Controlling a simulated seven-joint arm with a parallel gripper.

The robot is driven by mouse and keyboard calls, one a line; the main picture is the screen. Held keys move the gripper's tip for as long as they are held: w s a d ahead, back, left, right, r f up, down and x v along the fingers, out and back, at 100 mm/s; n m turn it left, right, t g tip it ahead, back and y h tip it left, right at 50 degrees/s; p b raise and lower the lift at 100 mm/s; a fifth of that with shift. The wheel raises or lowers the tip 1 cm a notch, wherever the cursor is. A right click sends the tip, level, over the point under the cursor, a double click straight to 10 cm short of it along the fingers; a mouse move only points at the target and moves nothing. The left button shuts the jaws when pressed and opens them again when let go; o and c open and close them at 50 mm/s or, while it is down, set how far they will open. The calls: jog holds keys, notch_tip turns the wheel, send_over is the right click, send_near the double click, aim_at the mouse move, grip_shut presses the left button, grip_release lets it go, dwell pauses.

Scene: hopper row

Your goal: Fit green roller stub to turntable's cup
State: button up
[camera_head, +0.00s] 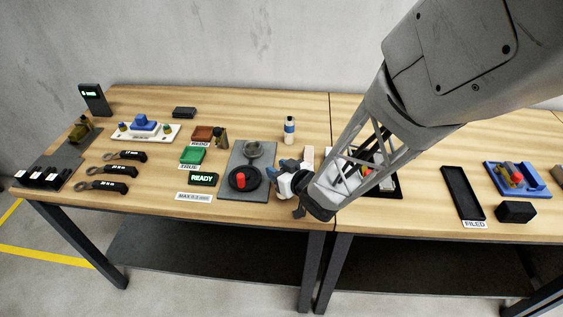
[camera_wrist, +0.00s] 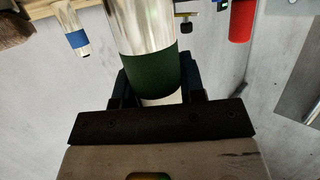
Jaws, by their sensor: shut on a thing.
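The green roller stub (camera_wrist: 143,35), a shiny metal cylinder with a dark green band, is between my gripper's (camera_wrist: 155,88) fingers in the wrist view. My gripper is shut on it around the green band. In the head view my gripper (camera_head: 280,178) is just right of the grey plate, apart from the turntable; I cannot make out the stub there. The turntable (camera_head: 254,181) is a black disc with a red cylinder (camera_head: 240,179) standing on it. A grey round cup-like ring (camera_head: 253,148) is behind it on the same plate; I cannot tell which part is the turntable's cup.
A lit READY display (camera_head: 203,179) stands left of the plate (camera_head: 232,160). A white bottle with a blue band (camera_head: 289,130) stands behind my gripper. My arm partly hides a black tray (camera_head: 397,187). An empty black tray (camera_head: 461,190) and a blue holder (camera_head: 535,183) are farther right.

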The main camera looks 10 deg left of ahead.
jog(key=shift+r, duration=0.6)
notch_tip(320, 180, up, 2)
jog(key=shift+r, duration=0.1)
jog(key=s+d, duration=0.3)
jog(key=s, duration=0.4)
jog(key=s+d+r, duration=0.1)
jog(key=s+d, duration=0.2)
jog(key=s, duration=0.4)
jog(key=shift+s+d+r, duration=0.15)
jog(key=shift+s+d, duration=0.1)
jog(key=w+a+r+n+g+y, duration=0.1)
jog(key=w+a+r+n+g, duration=0.1)
jog(key=w+a, duration=0.4)
jog(key=w+a+r+n+g+y, duration=0.1)
jog(key=w+a, duration=0.5)
jog(key=w, duration=0.8)
jog(key=w+a+r+n+g+y, duration=0.1)
jog(key=w+a+r+n+g, duration=0.2)
jog(key=w+a, duration=0.3)
jog(key=w, duration=0.4)
jog(key=shift+w+a+r+g+y, duration=0.2)
jog(key=shift+a+g+y, duration=0.1)
jog(key=shift+y, duration=0.1)
jog(key=shift+f, duration=0.1)
